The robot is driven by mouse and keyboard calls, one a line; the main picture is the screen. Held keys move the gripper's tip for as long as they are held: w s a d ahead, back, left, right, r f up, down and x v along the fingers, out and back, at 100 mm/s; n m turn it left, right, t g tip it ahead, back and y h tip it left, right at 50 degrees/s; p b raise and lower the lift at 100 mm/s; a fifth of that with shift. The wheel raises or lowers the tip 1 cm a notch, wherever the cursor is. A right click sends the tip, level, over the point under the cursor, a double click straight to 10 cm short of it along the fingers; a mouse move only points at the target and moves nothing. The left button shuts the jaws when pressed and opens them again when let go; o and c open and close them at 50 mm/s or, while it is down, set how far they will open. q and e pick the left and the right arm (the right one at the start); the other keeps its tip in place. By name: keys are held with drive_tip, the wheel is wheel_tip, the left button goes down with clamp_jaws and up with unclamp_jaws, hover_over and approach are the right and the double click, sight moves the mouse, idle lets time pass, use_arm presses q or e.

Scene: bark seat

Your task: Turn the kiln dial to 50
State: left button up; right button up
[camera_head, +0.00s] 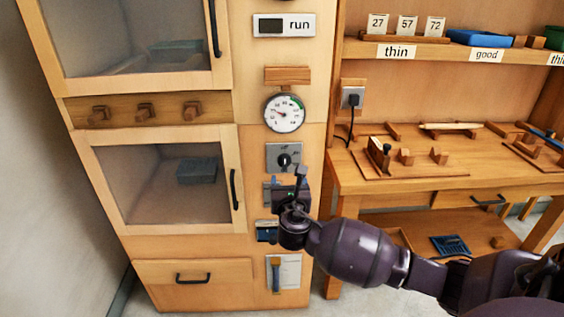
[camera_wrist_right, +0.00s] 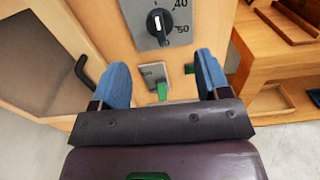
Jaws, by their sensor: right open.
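The kiln dial (camera_head: 284,160) is a black knob on a grey plate on the wooden kiln front, below a round white gauge (camera_head: 285,113). In the right wrist view the knob (camera_wrist_right: 159,22) shows a white pointer line, with 40 at its upper right and 50 at its lower right. The line runs roughly up and down there, not toward the 50. My right gripper (camera_head: 287,188) is just below the dial in the head view. In the wrist view its blue fingers (camera_wrist_right: 162,75) are spread, with nothing between them and the knob beyond their tips. My left gripper is out of view.
A small grey plate with a green switch (camera_wrist_right: 162,90) sits below the dial. A lower glass door (camera_head: 165,180) with a black handle is to the left. A workbench (camera_head: 385,185) with wooden fixtures stands to the right, and a plugged socket (camera_head: 352,98) is nearby.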

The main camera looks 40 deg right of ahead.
sight(285, 162)
drive_tip(key=b+x, duration=0.2)
drive_tip(key=x, duration=0.7)
drive_tip(key=shift+w+f, duration=0.15)
drive_tip(key=shift+w, duration=0.2)
drive_tip(key=shift+w+d, duration=0.35)
drive_tip(key=shift+w, duration=0.2)
drive_tip(key=c, duration=0.9)
